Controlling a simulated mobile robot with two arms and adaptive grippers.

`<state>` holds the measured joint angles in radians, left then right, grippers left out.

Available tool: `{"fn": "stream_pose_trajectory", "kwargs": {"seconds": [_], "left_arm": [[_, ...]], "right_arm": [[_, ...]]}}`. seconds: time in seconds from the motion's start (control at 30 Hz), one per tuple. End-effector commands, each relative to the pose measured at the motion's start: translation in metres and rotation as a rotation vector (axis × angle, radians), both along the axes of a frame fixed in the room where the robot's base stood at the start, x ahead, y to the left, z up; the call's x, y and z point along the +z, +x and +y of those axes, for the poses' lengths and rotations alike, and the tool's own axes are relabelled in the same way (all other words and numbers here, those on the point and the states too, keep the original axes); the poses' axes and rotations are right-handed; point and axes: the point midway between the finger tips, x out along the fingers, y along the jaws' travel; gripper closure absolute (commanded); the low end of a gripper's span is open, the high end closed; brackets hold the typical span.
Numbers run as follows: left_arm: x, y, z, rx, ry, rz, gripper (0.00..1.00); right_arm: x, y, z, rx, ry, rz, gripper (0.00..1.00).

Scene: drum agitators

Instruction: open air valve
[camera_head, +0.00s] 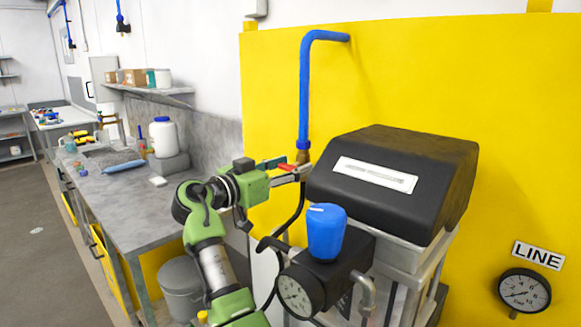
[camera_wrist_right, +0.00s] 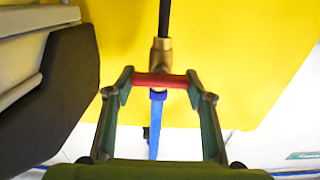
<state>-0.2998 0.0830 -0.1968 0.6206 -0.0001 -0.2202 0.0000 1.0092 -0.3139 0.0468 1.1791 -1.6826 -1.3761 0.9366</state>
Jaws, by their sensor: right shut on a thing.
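The air valve is a brass body (camera_head: 303,157) at the lower end of a blue pipe (camera_head: 304,95) in front of the yellow wall. Its red handle (camera_head: 287,167) points left, crosswise to the vertical pipe. My right gripper (camera_head: 285,172) is at the handle, with its fingers on it. In the right wrist view the red handle (camera_wrist_right: 160,80) spans between the fingertips of my right gripper (camera_wrist_right: 160,81), which is shut on it. The brass body (camera_wrist_right: 161,56) shows just beyond it. My left gripper is not in view.
A black-lidded machine (camera_head: 400,175) stands close to the right of the valve. A regulator with a blue knob (camera_head: 326,232) and gauge is in front below. A black hose (camera_head: 291,220) hangs under the valve. A grey workbench (camera_head: 130,195) runs along the left.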

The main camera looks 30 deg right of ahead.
Motion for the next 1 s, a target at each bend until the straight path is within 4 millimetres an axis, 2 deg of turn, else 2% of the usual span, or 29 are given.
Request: {"fn": "stream_pose_trajectory", "kwargs": {"seconds": [0.47, 1.0], "left_arm": [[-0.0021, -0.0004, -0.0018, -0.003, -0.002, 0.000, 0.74], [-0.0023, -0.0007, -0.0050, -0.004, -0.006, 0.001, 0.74]], "right_arm": [[0.0000, 0.0008, -0.0006, 0.001, -0.027, 0.073, 0.72], [0.0005, 0.0033, -0.0004, 0.000, -0.178, 0.506, 0.72]]}}
